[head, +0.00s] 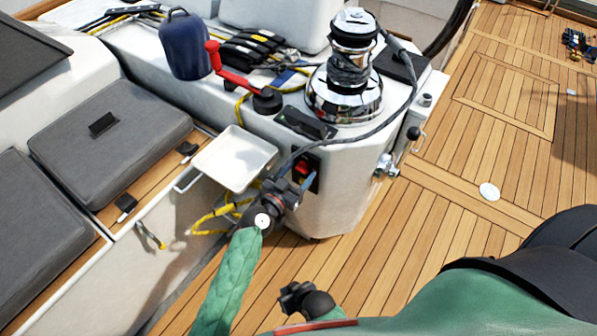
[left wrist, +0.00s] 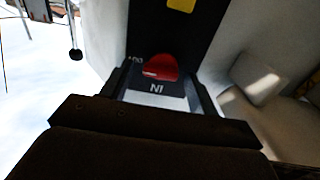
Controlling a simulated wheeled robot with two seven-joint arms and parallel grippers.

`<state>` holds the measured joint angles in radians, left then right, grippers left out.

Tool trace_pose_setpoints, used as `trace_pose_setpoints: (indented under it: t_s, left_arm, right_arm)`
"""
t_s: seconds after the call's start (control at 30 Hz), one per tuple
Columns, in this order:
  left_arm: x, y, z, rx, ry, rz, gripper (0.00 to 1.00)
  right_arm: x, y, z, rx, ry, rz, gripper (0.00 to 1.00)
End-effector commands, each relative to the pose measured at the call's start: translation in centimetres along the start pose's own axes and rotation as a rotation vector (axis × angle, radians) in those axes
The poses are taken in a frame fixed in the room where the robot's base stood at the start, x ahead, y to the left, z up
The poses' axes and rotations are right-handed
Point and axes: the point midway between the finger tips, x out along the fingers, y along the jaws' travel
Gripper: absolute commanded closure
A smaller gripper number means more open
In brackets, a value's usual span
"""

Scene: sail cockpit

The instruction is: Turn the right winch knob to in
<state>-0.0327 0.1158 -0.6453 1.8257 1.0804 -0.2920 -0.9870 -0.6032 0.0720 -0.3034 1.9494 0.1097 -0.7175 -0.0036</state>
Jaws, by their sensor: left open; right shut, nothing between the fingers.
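The red knob (head: 302,169) sits on a black panel (head: 313,187) on the face of the white winch pedestal. In the left wrist view the knob (left wrist: 160,67) is close ahead, between the finger lines, with an upside-down "IN" mark on the plate beside it. My left gripper (head: 299,186) is open right in front of the panel; contact with the knob cannot be told. My right gripper (head: 290,298) is shut and empty, low over the deck, away from the panel.
The chrome winch (head: 345,75) stands on the pedestal (head: 345,185). A white tray (head: 235,158) is left of my left gripper, with yellow rope below. A lever (head: 412,134) sticks out at the pedestal's right side. The teak deck (head: 440,215) on the right is mostly free.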

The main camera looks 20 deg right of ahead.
Motion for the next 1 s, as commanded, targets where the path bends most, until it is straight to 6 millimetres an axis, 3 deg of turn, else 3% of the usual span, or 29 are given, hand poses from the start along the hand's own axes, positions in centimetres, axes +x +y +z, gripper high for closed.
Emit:
trace_pose_setpoints:
  t_s: [0.3, 0.5, 0.53, 1.0]
  left_arm:
    - [0.17, -0.02, -0.01, 0.0, 0.0, 0.0, 0.42]
    - [0.16, -0.02, -0.01, 0.0, 0.0, 0.0, 0.81]
    - [0.15, -0.02, 0.0, 0.0, 0.0, 0.0, 0.84]
    - [0.14, -0.08, -0.05, -0.11, 0.0, 0.001, 0.84]
  right_arm:
    - [-0.09, -0.07, 0.08, 0.0, -0.006, -0.001, 1.0]
    - [-0.11, -0.04, -0.02, 0.0, -0.002, 0.0, 1.0]
    - [-0.11, -0.03, -0.03, 0.0, -0.002, 0.0, 1.0]
    - [-0.14, 0.02, -0.11, 0.0, -0.002, 0.001, 1.0]
